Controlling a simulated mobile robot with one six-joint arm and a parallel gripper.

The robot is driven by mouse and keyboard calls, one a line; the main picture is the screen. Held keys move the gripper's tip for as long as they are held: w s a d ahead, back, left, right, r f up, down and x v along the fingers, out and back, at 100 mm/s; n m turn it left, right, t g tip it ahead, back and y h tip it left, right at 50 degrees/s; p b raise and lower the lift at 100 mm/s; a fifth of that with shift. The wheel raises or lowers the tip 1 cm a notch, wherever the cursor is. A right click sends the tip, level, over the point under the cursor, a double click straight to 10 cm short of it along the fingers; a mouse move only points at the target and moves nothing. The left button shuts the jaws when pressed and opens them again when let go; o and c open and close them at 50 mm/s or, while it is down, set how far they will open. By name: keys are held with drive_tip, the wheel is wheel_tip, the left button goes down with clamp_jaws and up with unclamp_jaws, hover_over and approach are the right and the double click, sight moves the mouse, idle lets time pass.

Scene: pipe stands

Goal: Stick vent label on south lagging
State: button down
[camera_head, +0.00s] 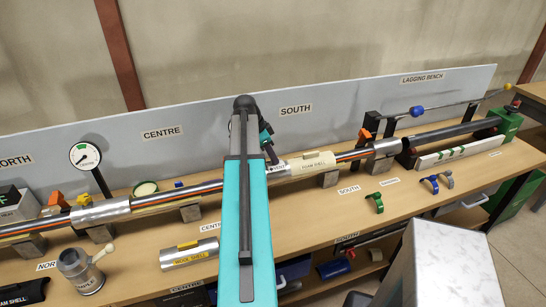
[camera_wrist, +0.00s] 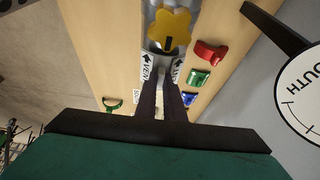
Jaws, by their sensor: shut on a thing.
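My gripper (camera_wrist: 160,92) points down at a silver pipe section in the wrist view, its dark fingers close together. White label faces reading "VEN" with black arrows, the vent label (camera_wrist: 148,68), show on both sides of the fingertips. The jaws are shut on it; whether it touches the silver surface I cannot tell. The silver lagging (camera_wrist: 163,59) lies just beyond the fingertips and carries a yellow lobed piece. In the head view my gripper (camera_head: 268,147) is at the pipe below the SOUTH sign (camera_head: 295,109), left of the cream foam shell (camera_head: 305,164), partly hidden by my teal arm.
The wooden bench (camera_head: 345,212) runs along a grey back panel. A gauge (camera_head: 84,155) stands at left; a SOUTH dial (camera_wrist: 305,95) is close at right in the wrist view. Red (camera_wrist: 209,52), green (camera_wrist: 199,78) and blue pieces lie beside the pipe. A wool shell (camera_head: 189,257) lies in front.

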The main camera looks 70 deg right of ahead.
drive_tip(key=shift+f+b, duration=0.3)
drive_tip(key=shift+f, duration=0.2)
idle(1.2)
drive_tip(key=c, duration=1.8)
unclamp_jaws()
drive_tip(key=shift+r, duration=0.2)
drive_tip(key=b+v, duration=0.4)
drive_tip(key=v, duration=0.9)
drive_tip(key=shift+r, duration=0.25)
drive_tip(key=shift+a, duration=0.1)
